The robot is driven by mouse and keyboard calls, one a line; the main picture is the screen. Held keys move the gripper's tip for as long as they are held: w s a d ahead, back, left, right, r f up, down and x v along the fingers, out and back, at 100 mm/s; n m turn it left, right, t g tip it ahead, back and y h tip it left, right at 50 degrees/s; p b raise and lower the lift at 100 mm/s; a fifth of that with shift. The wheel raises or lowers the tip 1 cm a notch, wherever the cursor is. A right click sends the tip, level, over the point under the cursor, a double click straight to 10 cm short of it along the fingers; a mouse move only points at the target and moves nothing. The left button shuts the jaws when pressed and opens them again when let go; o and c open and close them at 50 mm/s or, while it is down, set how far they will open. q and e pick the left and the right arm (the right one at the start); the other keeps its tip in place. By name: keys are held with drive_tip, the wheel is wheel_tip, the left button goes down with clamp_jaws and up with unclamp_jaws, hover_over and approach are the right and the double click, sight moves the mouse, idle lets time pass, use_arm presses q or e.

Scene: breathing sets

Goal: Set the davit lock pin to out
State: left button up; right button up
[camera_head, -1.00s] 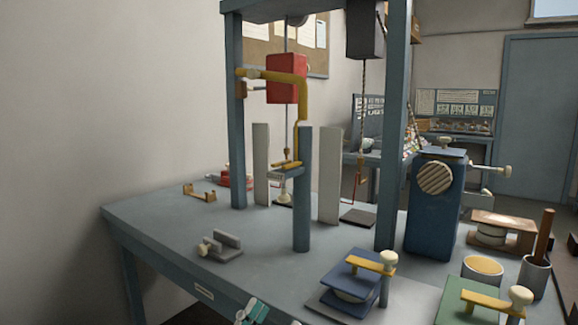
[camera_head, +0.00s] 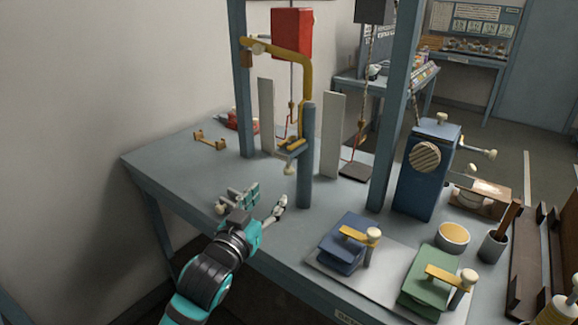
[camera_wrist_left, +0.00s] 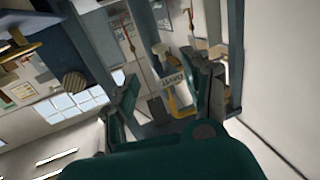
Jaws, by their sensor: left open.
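The yellow davit arm (camera_head: 306,75) stands on a blue-grey post (camera_head: 306,170) near the bench front. A small bracket with a label plate (camera_head: 293,150) sits on the post's left side; the plate also shows in the left wrist view (camera_wrist_left: 172,80). A pale knob (camera_head: 289,169) sits just below the bracket; whether it is the lock pin, and the pin's position, I cannot tell. My left gripper (camera_head: 266,203) is open and empty, low in front of the post and left of it. In the left wrist view, its fingers (camera_wrist_left: 165,92) frame the plate, apart from it. My right gripper is out of view.
Pale upright panels (camera_head: 332,135) stand behind the post. A red block (camera_head: 291,34) hangs above. Blue (camera_head: 347,247) and green (camera_head: 430,281) clamp fixtures stand front right.

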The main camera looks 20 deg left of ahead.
sight(287, 173)
use_arm(q)
drive_tip(key=w, duration=0.4)
drive_tip(key=w+p, duration=0.1)
drive_tip(key=w, duration=0.3)
drive_tip(key=w+d, duration=0.1)
drive_tip(key=w, duration=0.3)
drive_tip(key=shift+w, duration=0.4)
clamp_jaws()
